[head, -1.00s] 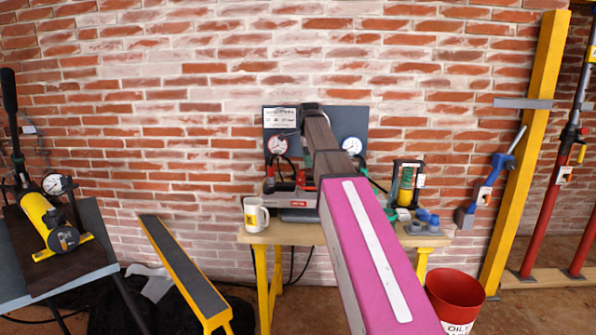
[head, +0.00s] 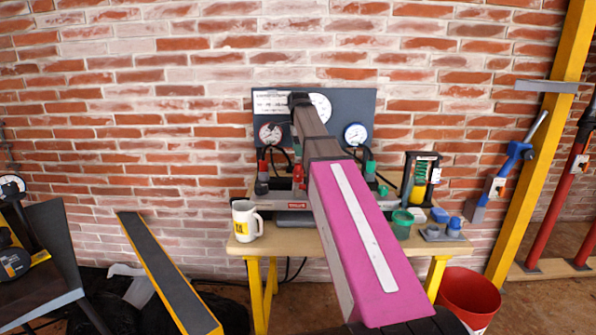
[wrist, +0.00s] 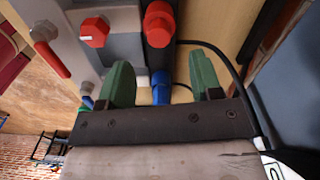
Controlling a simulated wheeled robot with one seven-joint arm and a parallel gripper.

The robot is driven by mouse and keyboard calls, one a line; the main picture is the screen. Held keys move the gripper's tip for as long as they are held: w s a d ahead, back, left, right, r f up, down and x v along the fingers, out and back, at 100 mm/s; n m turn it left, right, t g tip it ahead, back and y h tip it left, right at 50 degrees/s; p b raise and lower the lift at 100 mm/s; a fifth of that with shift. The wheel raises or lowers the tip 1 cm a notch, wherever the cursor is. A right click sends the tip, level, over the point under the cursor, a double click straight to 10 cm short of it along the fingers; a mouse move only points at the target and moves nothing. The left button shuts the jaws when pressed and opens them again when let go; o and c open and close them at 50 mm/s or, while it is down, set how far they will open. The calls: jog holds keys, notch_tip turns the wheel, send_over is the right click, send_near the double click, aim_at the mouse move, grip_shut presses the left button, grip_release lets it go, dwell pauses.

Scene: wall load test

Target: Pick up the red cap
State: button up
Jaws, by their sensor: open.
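In the wrist view, my gripper (wrist: 160,80) shows two green fingers standing apart with nothing held between them. A red hexagonal cap (wrist: 94,31) sits on a grey block, ahead and left of the fingers. A second red cap (wrist: 159,23) is to its right, straight ahead of the gap between the fingers. I cannot tell which one the task means. A blue cylindrical part (wrist: 160,90) shows between the fingers. In the head view, a small red part (head: 298,176) shows on the bench rig beside my arm, which hides much of the rig and my fingers.
The wooden bench (head: 270,246) carries a white mug (head: 243,221), a green tub (head: 402,222) and blue parts (head: 447,225). A gauge panel (head: 270,97) stands behind. A black hose (wrist: 238,75) curves right of my gripper. A red bucket (head: 470,295) stands at right.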

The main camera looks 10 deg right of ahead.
aim_at(299, 164)
jog(key=shift+s+f, duration=0.1)
jog(key=shift+f, duration=3.25)
jog(key=c, duration=1)
